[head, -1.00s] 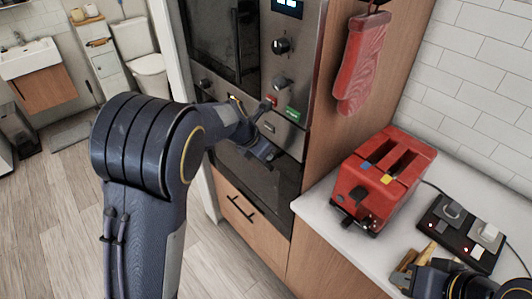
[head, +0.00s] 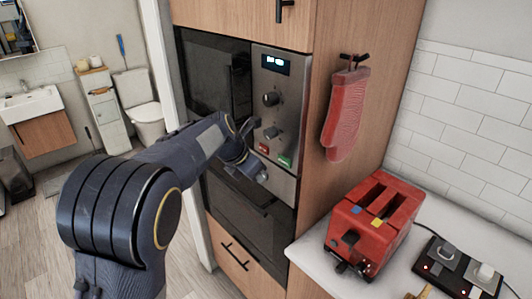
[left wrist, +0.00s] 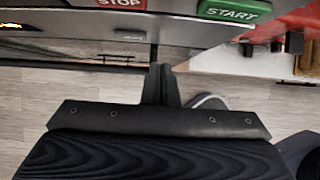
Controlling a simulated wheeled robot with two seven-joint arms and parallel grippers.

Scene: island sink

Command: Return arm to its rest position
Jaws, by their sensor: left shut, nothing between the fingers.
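My left arm comes in from the left in the head view, with its gripper (head: 248,128) in front of the oven control panel (head: 283,88). In the left wrist view the fingers of this gripper (left wrist: 160,75) are together with nothing between them. The red STOP button (head: 264,149) and green START button (head: 285,161) are close to the gripper. Their labels, STOP (left wrist: 122,3) and START (left wrist: 233,11), show at the top of the left wrist view. I cannot tell whether the gripper touches the panel. My right gripper is out of view.
A red toaster (head: 374,222) stands on the white counter (head: 311,255) at right, beside a black switch box (head: 455,266). A red oven mitt (head: 346,115) hangs on the wooden cabinet side. Open wooden floor (head: 195,285) lies at left, towards a toilet (head: 143,112).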

